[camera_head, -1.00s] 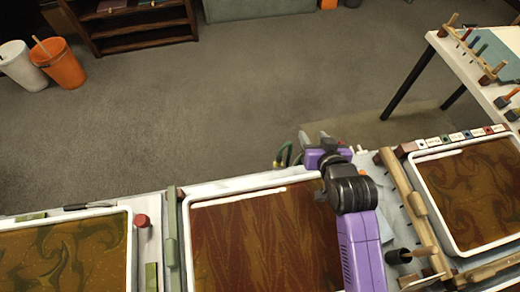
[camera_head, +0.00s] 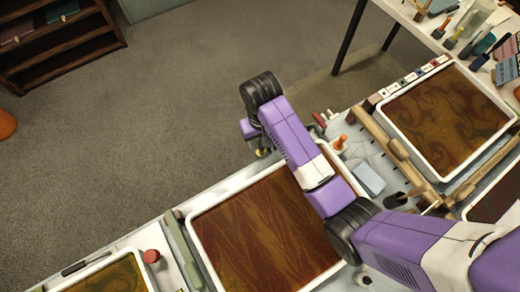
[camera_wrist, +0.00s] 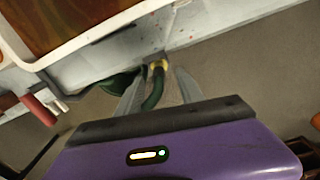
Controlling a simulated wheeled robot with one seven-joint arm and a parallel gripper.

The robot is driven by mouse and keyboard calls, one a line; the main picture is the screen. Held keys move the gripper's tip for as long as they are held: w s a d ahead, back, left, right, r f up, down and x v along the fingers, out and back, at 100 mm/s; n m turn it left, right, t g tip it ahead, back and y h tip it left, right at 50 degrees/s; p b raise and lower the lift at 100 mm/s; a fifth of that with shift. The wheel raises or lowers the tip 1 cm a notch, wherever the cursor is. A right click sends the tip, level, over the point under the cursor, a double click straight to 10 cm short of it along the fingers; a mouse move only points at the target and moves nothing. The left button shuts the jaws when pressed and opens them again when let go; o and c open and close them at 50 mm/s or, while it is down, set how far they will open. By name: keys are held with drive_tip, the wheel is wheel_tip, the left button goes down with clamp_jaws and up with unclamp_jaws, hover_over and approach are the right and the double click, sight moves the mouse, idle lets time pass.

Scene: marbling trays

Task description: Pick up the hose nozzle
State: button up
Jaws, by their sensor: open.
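A green curved hose-like piece with a yellow fitting, which looks like the hose nozzle (camera_wrist: 153,92), hangs at the table's outer edge in the wrist view. Its yellow end meets the pale table side. My gripper (camera_wrist: 159,77) is open, with one grey finger on each side of the green piece; I cannot tell whether either touches it. A wider dark green part (camera_wrist: 116,84) lies just left, partly behind the left finger. In the head view only a small yellow and green bit of the nozzle (camera_head: 262,152) shows below my wrist, and my fingers are mostly hidden.
A red-handled object (camera_wrist: 40,108) sticks out at the table edge, left of my gripper. The tray of brown marbled liquid (camera_head: 262,225) lies beneath my arm. A second tray (camera_head: 391,112) stands to the right. The floor beyond the edge is clear.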

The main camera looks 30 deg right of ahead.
sight(262, 149)
drive_tip(key=shift+s+f+p, duration=0.1)
drive_tip(key=shift+f+p, duration=0.2)
drive_tip(key=shift+f, duration=2.3)
clamp_jaws()
